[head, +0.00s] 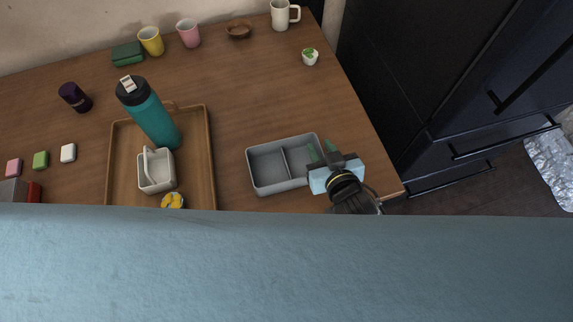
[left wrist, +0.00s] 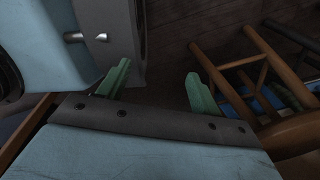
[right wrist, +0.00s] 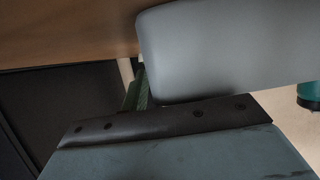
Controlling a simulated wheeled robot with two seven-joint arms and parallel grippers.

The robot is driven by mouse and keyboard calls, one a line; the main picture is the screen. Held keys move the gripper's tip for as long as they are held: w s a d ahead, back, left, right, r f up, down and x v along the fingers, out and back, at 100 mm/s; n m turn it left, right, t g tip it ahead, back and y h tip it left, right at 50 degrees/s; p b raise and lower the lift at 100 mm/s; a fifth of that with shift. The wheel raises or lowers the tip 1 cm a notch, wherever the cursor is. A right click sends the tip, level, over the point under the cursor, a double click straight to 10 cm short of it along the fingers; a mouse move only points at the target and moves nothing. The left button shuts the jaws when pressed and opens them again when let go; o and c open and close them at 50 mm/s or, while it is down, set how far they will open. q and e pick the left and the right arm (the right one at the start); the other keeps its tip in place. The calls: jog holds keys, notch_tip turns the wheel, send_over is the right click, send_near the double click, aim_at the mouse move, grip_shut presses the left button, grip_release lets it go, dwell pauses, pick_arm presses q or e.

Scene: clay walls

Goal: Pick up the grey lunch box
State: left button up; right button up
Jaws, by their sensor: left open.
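The grey lunch box (head: 268,186), an open tray with two empty compartments, is at the right part of the wooden table. My right gripper (head: 322,150) is at its right end, with one green fingertip seen over the box's right side and the other just outside it. In the right wrist view the box (right wrist: 225,50) fills the upper right and hides one finger; whether the fingers press on the wall cannot be told. My left gripper (left wrist: 158,85) is open and empty, away from the table top.
A brown tray (head: 211,150) left of the box holds a teal bottle (head: 155,118) and a white basket (head: 156,183). Cups and a mug (head: 280,16) stand along the back. A dark cabinet (head: 420,80) is at right. Bare table lies behind the box.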

grip_shut()
jog(key=shift+r, duration=0.15)
